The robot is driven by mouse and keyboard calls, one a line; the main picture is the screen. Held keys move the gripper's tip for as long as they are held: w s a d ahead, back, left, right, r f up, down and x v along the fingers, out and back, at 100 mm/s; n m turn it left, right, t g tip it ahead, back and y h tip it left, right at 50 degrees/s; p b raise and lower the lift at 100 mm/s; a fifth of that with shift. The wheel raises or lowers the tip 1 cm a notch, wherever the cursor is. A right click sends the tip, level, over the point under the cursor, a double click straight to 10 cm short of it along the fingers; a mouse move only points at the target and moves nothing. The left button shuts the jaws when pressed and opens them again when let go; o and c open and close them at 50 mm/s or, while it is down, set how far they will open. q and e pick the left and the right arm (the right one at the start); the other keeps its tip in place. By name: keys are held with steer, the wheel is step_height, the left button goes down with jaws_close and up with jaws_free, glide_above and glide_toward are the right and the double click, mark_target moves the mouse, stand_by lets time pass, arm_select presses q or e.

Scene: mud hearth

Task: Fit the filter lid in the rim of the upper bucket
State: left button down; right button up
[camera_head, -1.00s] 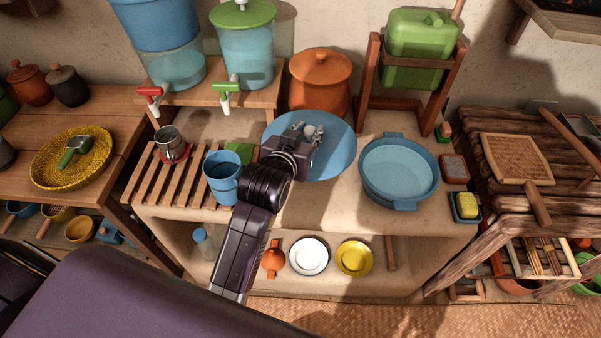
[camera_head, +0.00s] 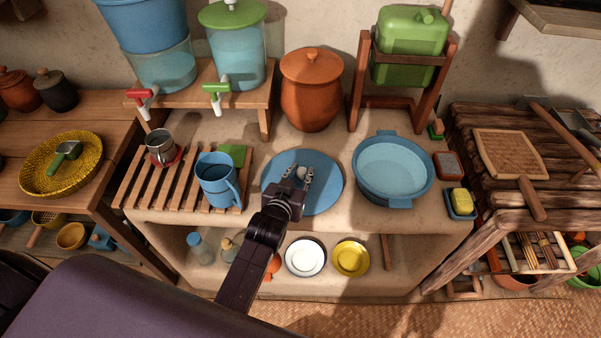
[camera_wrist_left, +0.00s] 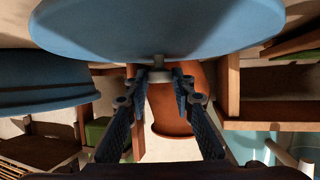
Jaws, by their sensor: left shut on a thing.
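The filter lid is a flat blue disc (camera_head: 326,191) in the middle of the head view, over the counter. My left gripper (camera_head: 300,177) is over its face and shut on its small knob. In the left wrist view the lid (camera_wrist_left: 160,25) fills the top, with the grey knob between the fingertips (camera_wrist_left: 160,82). The upper bucket (camera_head: 140,25) is the solid blue one at the top left, on a translucent lower bucket (camera_head: 165,72). Its rim is cut off by the frame's top edge. The lid is well apart from it. My right gripper is out of view.
A green-lidded dispenser (camera_head: 233,45) stands beside the buckets on the wooden stand. An orange pot (camera_head: 310,95) is behind the lid. A blue basin (camera_head: 393,168) is right of it; a blue jug (camera_head: 218,182) and metal mug (camera_head: 160,147) are left on a slatted rack.

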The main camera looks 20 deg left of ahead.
arm_select(q)
steer(key=c, duration=1.7)
jaws_free()
steer(key=shift+f, duration=0.1)
steer(key=shift+o, duration=0.2)
steer(key=shift+s+r, duration=0.15)
steer(key=shift+r, duration=0.05)
steer(key=v, duration=1.1)
steer(key=shift+s+r, duration=0.15)
steer(key=shift+s, duration=0.2)
